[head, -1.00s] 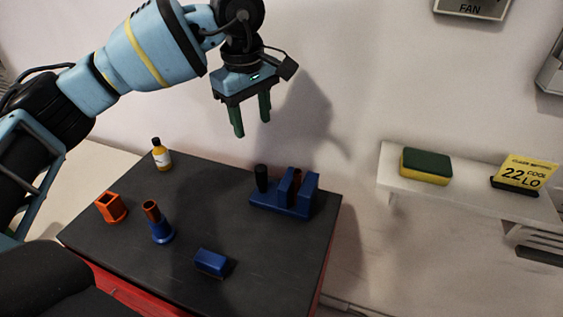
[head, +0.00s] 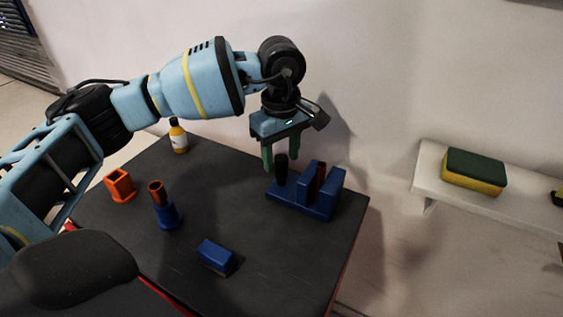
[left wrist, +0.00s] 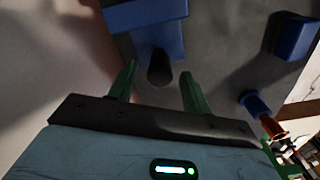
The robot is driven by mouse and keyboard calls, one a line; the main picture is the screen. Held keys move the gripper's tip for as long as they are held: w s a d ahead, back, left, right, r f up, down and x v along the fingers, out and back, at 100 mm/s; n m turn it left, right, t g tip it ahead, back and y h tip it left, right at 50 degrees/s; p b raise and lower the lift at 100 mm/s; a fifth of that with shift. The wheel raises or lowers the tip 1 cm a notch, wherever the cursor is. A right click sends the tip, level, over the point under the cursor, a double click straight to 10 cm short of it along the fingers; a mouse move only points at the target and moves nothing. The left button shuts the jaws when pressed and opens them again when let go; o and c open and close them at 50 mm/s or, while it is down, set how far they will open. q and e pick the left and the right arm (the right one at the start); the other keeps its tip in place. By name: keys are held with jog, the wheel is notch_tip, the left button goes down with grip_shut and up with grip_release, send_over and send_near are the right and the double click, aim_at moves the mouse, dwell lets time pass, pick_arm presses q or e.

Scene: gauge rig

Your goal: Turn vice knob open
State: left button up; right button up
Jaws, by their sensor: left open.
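The blue vice (head: 300,199) stands near the far right edge of the dark table, with two upright blue jaws and a brown-red piece (head: 318,180) between them. Its black knob (head: 281,170) stands upright at the left end. My left gripper (head: 281,160) is open above and around the knob's height, its green fingers pointing down. In the left wrist view the knob (left wrist: 160,70) lies between and just beyond the two open fingertips (left wrist: 158,80), apparently untouched. My right gripper is not in view.
On the table (head: 290,270) are a blue block (head: 216,256), a blue stand with an orange-brown tube (head: 167,212), an orange square holder (head: 120,186) and a yellow bottle (head: 179,137). A wall shelf (head: 430,178) with a sponge (head: 474,170) is at right.

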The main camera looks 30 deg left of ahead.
aim_at(281, 171)
pick_arm(q)
jog(key=shift+f, duration=1.3)
jog(key=shift+c, duration=0.4)
jog(key=c, duration=0.9)
